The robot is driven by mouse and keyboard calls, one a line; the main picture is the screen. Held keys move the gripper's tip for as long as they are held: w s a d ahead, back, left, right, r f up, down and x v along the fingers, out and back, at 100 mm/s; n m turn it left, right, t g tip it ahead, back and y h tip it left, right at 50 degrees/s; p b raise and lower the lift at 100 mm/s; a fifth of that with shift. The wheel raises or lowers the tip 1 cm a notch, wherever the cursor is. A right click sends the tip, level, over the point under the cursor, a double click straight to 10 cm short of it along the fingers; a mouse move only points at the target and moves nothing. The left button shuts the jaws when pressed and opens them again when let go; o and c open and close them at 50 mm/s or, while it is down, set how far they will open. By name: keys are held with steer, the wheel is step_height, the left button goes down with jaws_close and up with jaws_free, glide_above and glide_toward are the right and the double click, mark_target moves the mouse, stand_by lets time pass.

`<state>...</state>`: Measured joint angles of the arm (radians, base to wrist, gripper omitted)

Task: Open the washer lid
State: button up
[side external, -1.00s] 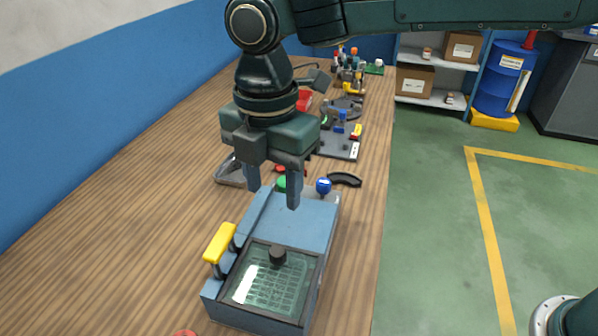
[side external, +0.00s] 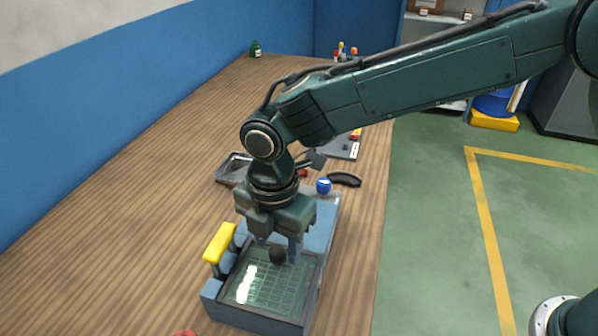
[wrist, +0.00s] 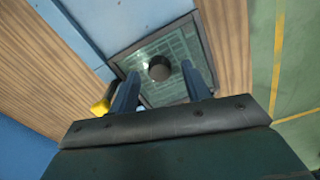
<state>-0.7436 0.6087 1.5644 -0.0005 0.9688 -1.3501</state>
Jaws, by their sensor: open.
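The washer (side external: 319,240) is a blue box near the front of the bench. Its lid (side external: 262,287) is a dark-framed glass panel lying closed on top, with a black round knob (side external: 278,255). A yellow handle (side external: 220,242) stands on its left side. My gripper (side external: 277,249) is low over the lid, open, with its fingers pointing down. In the wrist view, the knob (wrist: 159,68) appears between the two spread fingertips, with gaps on both sides. I cannot tell how far the fingertips are above the glass.
A blue ball-topped knob (side external: 323,185) and a black curved piece (side external: 345,179) are behind the lid. A grey metal tray (side external: 233,168) lies further back. Bench left of the washer is clear; the bench's right edge is close by.

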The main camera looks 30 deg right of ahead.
steer(key=shift+f, duration=0.55)
steer(key=shift+c, duration=0.5)
jaws_close()
steer(key=w+d, duration=0.9)
steer(key=shift+w+d, duration=0.25)
steer(key=shift+c, duration=0.8)
jaws_free()
steer(key=shift+o, duration=1.3)
